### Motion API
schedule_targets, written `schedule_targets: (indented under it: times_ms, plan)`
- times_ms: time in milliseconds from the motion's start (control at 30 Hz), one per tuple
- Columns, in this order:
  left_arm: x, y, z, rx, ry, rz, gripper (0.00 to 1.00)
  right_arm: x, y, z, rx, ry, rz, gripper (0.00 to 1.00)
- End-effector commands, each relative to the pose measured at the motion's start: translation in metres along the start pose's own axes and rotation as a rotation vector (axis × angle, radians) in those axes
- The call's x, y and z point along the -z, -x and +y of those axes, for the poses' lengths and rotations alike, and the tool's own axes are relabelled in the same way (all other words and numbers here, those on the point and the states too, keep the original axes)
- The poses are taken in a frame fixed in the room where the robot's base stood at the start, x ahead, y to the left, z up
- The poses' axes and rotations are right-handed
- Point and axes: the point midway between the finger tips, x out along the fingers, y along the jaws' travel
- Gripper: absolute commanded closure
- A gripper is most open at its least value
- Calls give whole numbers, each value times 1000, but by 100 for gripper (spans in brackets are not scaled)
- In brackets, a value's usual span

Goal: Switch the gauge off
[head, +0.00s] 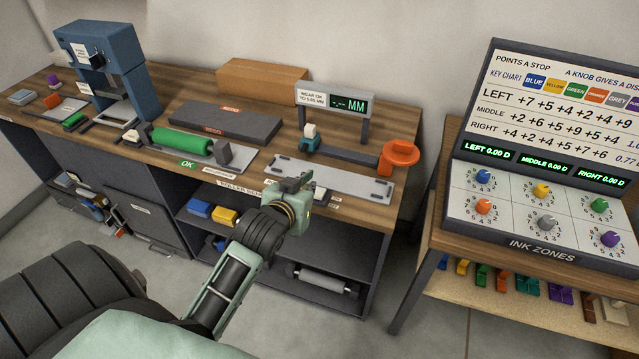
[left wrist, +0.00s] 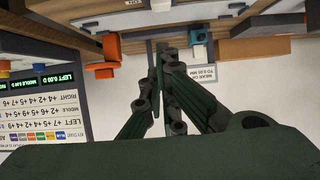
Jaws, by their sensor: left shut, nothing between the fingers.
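The gauge stands at the right end of the wooden bench. Below are a small blue slide with a white top (head: 310,138) and an orange round part (head: 400,154); both also show in the left wrist view, the blue slide (left wrist: 198,36) and the orange part (left wrist: 104,48). My left gripper (head: 304,181) is shut and empty, over the front edge of the grey plate (head: 345,180). It hides part of the plate front and small labels there.
A green roller (head: 182,141) lies in a cradle left of the gauge. A dark flat block (head: 225,121) and a cardboard box (head: 263,78) are behind. The ink zones console (head: 545,220) stands on a separate table at right. Shelves below the bench hold blue and yellow boxes.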

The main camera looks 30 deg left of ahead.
Motion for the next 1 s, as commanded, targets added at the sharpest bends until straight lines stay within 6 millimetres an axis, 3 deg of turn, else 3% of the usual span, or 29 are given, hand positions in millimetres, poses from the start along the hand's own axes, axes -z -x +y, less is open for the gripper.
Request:
schedule_targets:
  times_ms: [167, 667, 800, 1000]
  plan:
    - [9, -7, -1, 3, 3, 12, 100, 0, 3, 0, 0, 0, 0, 100]
    - [10, -95, -1, 2, 2, 12, 100, 2, 20, 1, 0, 0, 0, 100]
    - [-12, -101, 0, 1, 4, 6, 100, 2, 25, 1, 0, 0, -1, 100]
    - [-28, -106, 0, 1, 3, 10, 100, 2, 28, 1, -1, 0, 0, 100]
